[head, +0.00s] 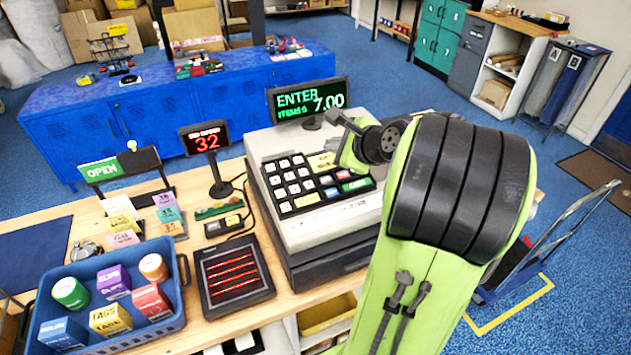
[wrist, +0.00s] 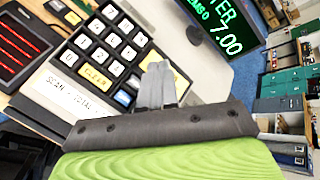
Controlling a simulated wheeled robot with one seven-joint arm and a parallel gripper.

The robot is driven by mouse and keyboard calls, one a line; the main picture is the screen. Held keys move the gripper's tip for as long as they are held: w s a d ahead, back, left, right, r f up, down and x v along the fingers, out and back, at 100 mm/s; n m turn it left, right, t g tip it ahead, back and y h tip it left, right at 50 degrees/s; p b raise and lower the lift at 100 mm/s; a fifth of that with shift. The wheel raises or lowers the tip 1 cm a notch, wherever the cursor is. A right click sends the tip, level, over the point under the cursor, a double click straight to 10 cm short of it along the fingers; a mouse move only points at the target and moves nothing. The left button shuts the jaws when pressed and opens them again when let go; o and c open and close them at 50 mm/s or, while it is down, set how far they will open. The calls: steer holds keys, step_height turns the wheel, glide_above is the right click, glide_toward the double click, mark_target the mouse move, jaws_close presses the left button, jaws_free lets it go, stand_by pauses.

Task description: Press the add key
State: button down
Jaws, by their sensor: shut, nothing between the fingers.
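A yellow CLEAR key (wrist: 95,77) is to the left. I cannot read which key is the add key. Contact between fingertips and keys cannot be told.
A red-lit pad (head: 234,274) and a small red display (head: 205,138) showing 32 stand left of the register. A blue basket (head: 180,322) of small boxes and cans is at the front left. Blue cabinets (head: 150,115) stand behind.

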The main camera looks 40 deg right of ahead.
mark_target(322, 174)
steer(key=f+b, duration=0.2)
steer(key=w+f+b, duration=0.1)
steer(key=f+b, duration=0.4)
steer(key=f, duration=0.1)
steer(key=shift+w+d+f, duration=0.1)
steer(key=shift+w+d, duration=0.15)
steer(key=shift+w, duration=0.05)
steer(key=shift+w+d+f, duration=0.1)
steer(key=shift+f, duration=0.15)
stand_by(1.6)
steer(key=shift+f+b, duration=0.3)
steer(key=shift+f, duration=0.1)
steer(key=shift+w+f, duration=0.15)
steer(key=shift+f, duration=0.25)
stand_by(0.4)
steer(key=shift+s+r+p, duration=0.2)
steer(key=shift+r+p, duration=0.45)
steer(key=shift+r, duration=0.2)
